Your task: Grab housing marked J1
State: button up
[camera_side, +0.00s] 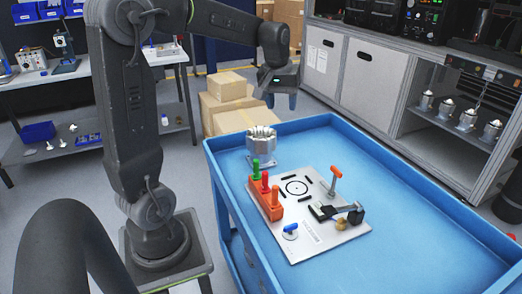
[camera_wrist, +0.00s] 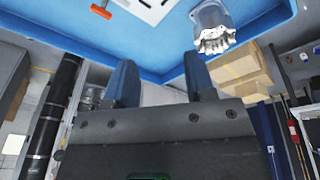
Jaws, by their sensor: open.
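A silver machined housing (camera_side: 262,146) stands upright on the blue cart top, at its far left corner, behind the white fixture plate. The housing also shows at the top right of the wrist view (camera_wrist: 212,28). No J1 mark is readable on it. Several similar silver housings (camera_side: 466,120) stand on a grey shelf at the right, their marks too small to read. My gripper (camera_side: 281,101) hangs above and beyond the cart's far edge. In the wrist view its two blue fingers (camera_wrist: 161,75) are apart with nothing between them.
The blue cart (camera_side: 440,215) has a raised rim and free room at its right. The fixture plate (camera_side: 330,240) carries an orange block with upright handles, a clamp and a blue knob. Cardboard boxes (camera_side: 222,112) are stacked behind the cart.

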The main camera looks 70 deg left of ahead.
jog(key=w+a+f+n+g, duration=0.1)
jog(key=w+a+f+n, duration=0.2)
jog(key=a, duration=0.7)
jog(key=n+g+h, duration=0.1)
jog(key=n, duration=0.3)
send_over(249, 134)
jog(key=d, duration=0.2)
notch_tip(249, 134, down, 8)
jog(key=shift+n, duration=0.3)
jog(key=f, duration=0.5)
jog(key=a+f, duration=0.1)
jog(key=f, duration=0.2)
jog(key=shift+s+f, duration=0.1)
jog(key=shift+f, duration=0.15)
jog(key=shift+a+f, duration=0.2)
jog(key=shift+f, duration=1.25)
jog(key=shift+a+f, duration=0.15)
jog(key=shift+f, duration=1.3)
jog(key=shift+c, duration=0.2)
grip_shut()
